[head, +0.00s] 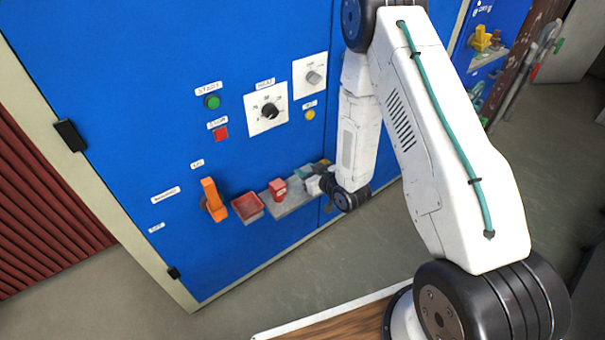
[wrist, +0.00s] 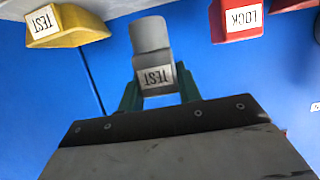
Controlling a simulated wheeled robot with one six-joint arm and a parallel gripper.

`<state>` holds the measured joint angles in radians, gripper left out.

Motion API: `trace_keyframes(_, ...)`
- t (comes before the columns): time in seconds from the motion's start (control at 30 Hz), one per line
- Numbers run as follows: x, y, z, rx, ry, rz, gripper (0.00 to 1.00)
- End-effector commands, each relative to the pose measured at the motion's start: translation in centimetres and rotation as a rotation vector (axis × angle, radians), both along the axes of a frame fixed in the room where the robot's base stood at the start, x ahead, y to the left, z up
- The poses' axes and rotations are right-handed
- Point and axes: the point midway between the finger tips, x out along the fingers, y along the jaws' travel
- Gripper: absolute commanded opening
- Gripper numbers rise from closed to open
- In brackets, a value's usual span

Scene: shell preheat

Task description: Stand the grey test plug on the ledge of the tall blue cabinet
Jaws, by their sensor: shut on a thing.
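The grey test plug (wrist: 149,38) has a white TEST label, which reads upside down in the wrist view. My gripper (wrist: 158,90) is shut on it, with a teal finger on each side. In the head view my gripper (head: 320,183) is at the right end of the ledge (head: 292,205) on the tall blue cabinet (head: 130,90), partly hidden by my arm. A strip of the ledge shows along the top of the wrist view. I cannot tell whether the plug touches the ledge.
A red LOCK block (wrist: 237,20) and a yellow TEST block (wrist: 62,25) flank the held plug. The red block also shows on the ledge (head: 277,190). A red tray (head: 247,208) and an orange handle (head: 213,199) are to its left.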

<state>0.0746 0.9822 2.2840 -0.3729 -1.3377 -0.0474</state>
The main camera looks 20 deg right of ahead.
Motion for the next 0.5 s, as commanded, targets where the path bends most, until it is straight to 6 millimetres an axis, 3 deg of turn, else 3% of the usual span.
trace_keyframes(0.1, 1.7, 0.2, -0.2, 0.0, 0.0, -0.001, 0.07)
trace_keyframes(0.33, 3.3, 0.4, -0.3, 0.0, -0.001, -0.001, 0.07)
trace_keyframes(0.5, 3.1, 0.4, -3.1, 0.001, 0.003, -0.002, 0.07)
